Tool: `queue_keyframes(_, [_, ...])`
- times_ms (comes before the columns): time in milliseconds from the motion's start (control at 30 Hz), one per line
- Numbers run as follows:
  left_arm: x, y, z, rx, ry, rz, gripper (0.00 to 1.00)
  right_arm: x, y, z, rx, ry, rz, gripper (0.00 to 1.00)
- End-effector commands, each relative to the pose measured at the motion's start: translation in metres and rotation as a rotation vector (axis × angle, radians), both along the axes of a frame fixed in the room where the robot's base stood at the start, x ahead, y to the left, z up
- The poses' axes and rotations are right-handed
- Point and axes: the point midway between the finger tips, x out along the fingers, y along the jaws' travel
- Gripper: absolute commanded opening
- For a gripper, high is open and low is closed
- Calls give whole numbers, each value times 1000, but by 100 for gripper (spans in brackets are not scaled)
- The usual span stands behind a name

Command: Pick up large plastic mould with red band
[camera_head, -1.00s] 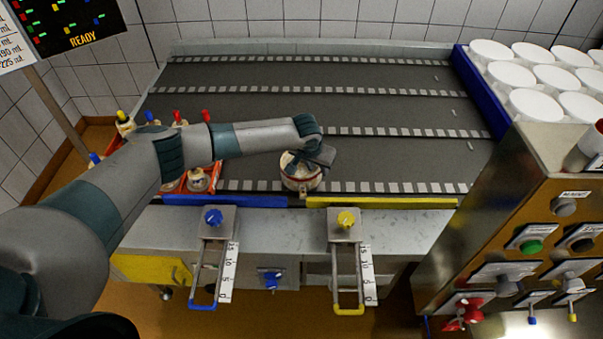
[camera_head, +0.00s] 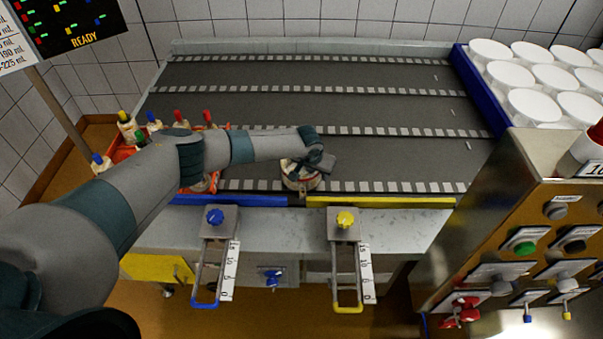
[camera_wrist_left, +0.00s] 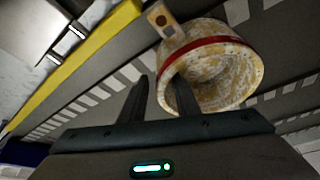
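The large mould with a red band (camera_head: 300,180) stands on the front lane of the grey conveyor. My left gripper (camera_head: 312,165) is right over it and hides part of its top. In the left wrist view the mould (camera_wrist_left: 228,70) is a mottled cream and yellow ring with a red band and a small beige tag at its edge. My left gripper (camera_wrist_left: 160,95) is open there. One finger is outside the near wall; the other overlaps the mould, perhaps inside its opening. A gap shows between the fingers; I cannot tell whether they touch it. My right gripper is not in view.
A red crate (camera_head: 122,153) with colour-topped bottles is at the left, partly behind my arm. Blue (camera_head: 250,201) and yellow (camera_head: 380,202) strips edge the conveyor front. A blue tray (camera_head: 470,85) of white moulds and a control panel (camera_head: 545,230) are at the right. The back lanes are clear.

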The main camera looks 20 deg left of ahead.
Motion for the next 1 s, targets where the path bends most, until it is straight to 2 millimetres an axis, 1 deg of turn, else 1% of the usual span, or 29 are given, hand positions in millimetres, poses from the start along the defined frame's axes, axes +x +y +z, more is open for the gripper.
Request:
queue_keyframes(100, [0, 0, 0, 0, 0, 0, 29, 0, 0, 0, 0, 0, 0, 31])
queue_keyframes(167, [0, 0, 0, 0, 0, 0, 15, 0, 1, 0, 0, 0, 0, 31])
queue_keyframes(200, [0, 0, 0, 0, 0, 0, 5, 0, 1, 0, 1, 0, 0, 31])
queue_keyframes(233, [0, 0, 0, 0, 0, 0, 0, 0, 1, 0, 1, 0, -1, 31])
queue_keyframes(733, [1, 0, 4, -1, -1, 1, 0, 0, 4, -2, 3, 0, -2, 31])
queue_keyframes(867, [1, 1, 12, -2, -2, 1, 0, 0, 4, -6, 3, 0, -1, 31])
queue_keyframes(1000, [1, 0, 28, -1, -3, -1, 0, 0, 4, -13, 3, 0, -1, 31])
